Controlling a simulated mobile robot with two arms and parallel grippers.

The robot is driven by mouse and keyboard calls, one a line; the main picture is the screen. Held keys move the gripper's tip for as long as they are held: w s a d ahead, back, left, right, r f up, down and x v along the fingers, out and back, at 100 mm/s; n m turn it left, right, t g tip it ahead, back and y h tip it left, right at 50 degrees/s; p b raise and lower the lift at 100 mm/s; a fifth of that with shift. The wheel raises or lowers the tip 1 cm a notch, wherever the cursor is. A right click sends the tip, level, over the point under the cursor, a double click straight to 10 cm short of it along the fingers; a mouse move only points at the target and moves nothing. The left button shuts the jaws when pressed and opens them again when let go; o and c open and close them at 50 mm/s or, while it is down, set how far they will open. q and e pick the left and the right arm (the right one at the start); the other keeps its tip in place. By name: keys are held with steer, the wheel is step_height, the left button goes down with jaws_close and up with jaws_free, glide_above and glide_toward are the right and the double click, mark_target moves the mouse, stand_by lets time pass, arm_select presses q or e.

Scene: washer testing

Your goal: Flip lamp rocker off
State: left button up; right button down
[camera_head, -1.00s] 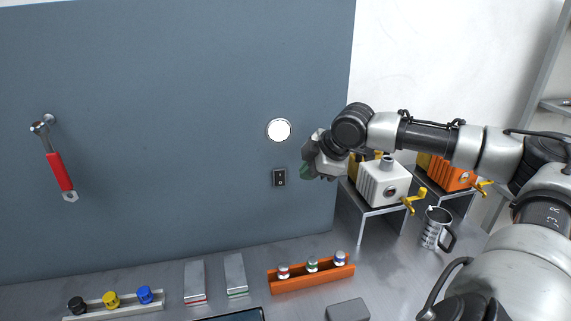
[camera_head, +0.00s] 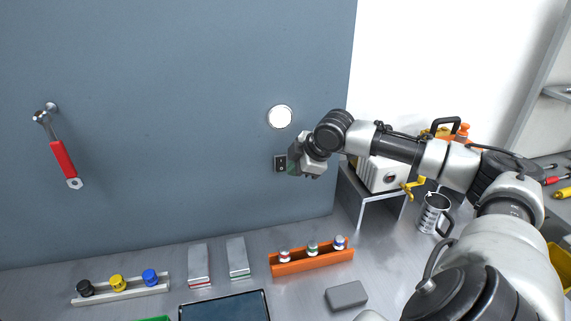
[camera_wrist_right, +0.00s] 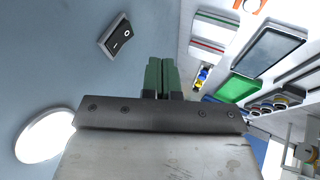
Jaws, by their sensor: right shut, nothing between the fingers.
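The lamp rocker (camera_head: 280,163) is a small dark switch in a plate on the blue-grey wall panel, just below the round lamp (camera_head: 280,117), which looks bright white. In the right wrist view the rocker (camera_wrist_right: 120,36) shows its I and O marks, and the lamp (camera_wrist_right: 43,136) is at the left. My right gripper (camera_head: 292,164) is shut and empty, directly right of the rocker and partly over its plate's edge. In the right wrist view its green fingertips (camera_wrist_right: 161,62) are together, apart from the rocker in the picture. Contact cannot be told. My left gripper is not in view.
A red-handled ratchet (camera_head: 63,159) hangs on the panel at the left. On the bench stand an orange rack (camera_head: 312,260), a pale rack (camera_head: 121,290) with coloured caps, a grey block (camera_head: 346,295) and a metal jug (camera_head: 432,213). A white machine (camera_head: 379,172) is behind my right arm.

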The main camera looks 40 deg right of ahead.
mark_target(280, 172)
steer(key=w+d+f+p, duration=0.1)
steer(key=w+f+p, duration=0.1)
steer(key=w, duration=0.3)
steer(key=shift+w+d+f, duration=0.2)
steer(key=shift+d+f, duration=0.05)
steer(key=shift+f, duration=0.5)
steer(key=shift+w+d+f+t, duration=0.1)
steer(key=shift+w+d+t, duration=0.1)
steer(key=shift+t, duration=0.3)
